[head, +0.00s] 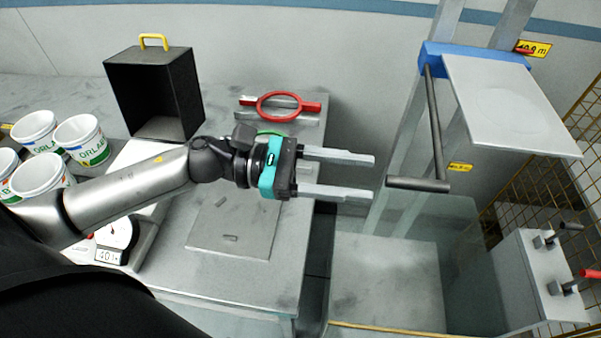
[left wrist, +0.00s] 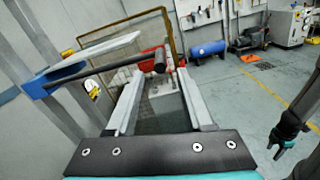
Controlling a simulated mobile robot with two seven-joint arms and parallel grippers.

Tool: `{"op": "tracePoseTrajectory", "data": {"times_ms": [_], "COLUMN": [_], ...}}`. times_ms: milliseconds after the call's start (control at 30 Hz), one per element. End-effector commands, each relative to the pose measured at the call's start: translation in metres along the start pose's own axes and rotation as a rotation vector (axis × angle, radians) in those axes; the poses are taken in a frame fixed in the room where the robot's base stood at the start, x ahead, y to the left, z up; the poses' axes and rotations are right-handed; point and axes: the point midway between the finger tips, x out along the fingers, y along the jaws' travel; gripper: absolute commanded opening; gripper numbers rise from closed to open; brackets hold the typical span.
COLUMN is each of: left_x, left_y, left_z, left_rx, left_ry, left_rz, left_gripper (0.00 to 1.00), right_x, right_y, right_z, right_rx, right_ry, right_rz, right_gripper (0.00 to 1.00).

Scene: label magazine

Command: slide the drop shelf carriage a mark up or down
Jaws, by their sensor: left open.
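The drop shelf carriage is a blue block (head: 470,55) on two sloping grey rails, bearing a pale shelf plate (head: 510,105). A dark bar runs down from the block to a cross handle (head: 418,185). My left gripper (head: 373,177) is open and empty, its fingers pointing right at the handle and just short of it in the picture. The left wrist view shows the handle (left wrist: 160,61) just beyond the open fingertips, with the blue block (left wrist: 38,86) at left. A dark and teal part at that view's right edge looks like my right gripper (left wrist: 290,125); its jaws are unclear.
Yellow marks (head: 533,48) sit by the rails, another lower (head: 460,167). Clear panels and a grey platform (head: 385,270) lie below. The left bench holds white tubs (head: 78,135), a black box (head: 155,90) and a red ring (head: 279,105). A mesh fence stands right.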

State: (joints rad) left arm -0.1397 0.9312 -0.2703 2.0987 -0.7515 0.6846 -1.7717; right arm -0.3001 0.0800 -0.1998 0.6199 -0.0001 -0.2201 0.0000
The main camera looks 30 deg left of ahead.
Motion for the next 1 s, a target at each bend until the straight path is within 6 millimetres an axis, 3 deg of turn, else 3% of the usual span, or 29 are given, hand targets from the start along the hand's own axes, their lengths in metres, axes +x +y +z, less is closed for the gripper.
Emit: {"op": "tracePoseTrajectory", "data": {"times_ms": [500, 1000], "left_x": [-0.06, -0.071], "left_y": [0.0, 0.0], "left_z": [-0.001, 0.0], "left_rx": [-0.002, 0.0], "left_ry": [0.001, 0.0], "left_rz": [0.002, 0.0], "left_gripper": [0.52, 0.52], "right_x": [0.016, 0.018], "right_y": [0.0, 0.0], "right_z": [0.001, 0.001], "right_rx": [-0.001, -0.001], "right_ry": [0.0, 0.001], "right_rz": [0.0, 0.0], "right_gripper": [0.52, 0.52]}}
